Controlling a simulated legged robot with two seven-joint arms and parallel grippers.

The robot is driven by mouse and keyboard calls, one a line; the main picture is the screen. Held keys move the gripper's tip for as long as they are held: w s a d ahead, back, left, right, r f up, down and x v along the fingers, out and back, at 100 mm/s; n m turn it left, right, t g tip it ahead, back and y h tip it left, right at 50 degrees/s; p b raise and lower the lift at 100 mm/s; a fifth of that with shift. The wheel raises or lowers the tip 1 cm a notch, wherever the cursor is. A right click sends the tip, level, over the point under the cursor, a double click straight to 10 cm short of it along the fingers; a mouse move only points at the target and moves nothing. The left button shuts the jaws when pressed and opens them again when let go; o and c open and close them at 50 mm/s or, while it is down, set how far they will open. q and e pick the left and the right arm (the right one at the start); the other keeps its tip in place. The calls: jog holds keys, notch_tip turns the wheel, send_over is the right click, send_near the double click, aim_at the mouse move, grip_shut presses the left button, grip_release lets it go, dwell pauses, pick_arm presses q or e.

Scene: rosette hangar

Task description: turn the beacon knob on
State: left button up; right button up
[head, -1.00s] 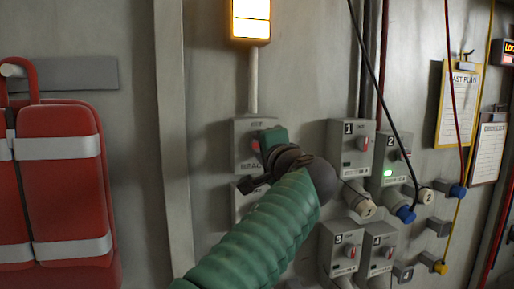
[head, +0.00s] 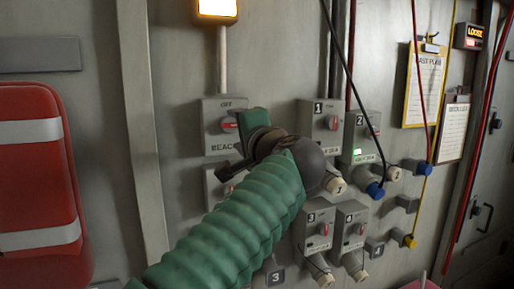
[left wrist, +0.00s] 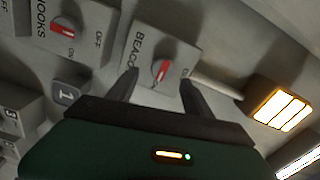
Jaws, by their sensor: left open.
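The beacon box (head: 211,136) is a grey wall box with a red-marked knob (head: 229,125), below a lit amber-white lamp (head: 217,8). In the left wrist view the beacon knob (left wrist: 162,70) shows between the two dark fingers of my left gripper (left wrist: 160,78), which is open. The fingers point at the box; whether they touch the knob I cannot tell. In the head view my left gripper (head: 252,120) is just right of the knob, its fingertips hidden. The lit lamp also shows in the left wrist view (left wrist: 282,108). My right gripper is not in view.
Numbered switch boxes 1 (head: 321,122) and 2 (head: 360,135) stand to the right, with boxes 3 (head: 317,229) and 4 (head: 350,227) below. Cables hang in front of the wall. A red padded pack (head: 40,180) is at left. A clipboard (head: 421,90) hangs at right.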

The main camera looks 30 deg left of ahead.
pick_arm(q)
jog(key=b+v, duration=0.2)
jog(key=v, duration=1.1)
jog(key=shift+w+b, duration=0.15)
jog(key=shift+b, duration=0.15)
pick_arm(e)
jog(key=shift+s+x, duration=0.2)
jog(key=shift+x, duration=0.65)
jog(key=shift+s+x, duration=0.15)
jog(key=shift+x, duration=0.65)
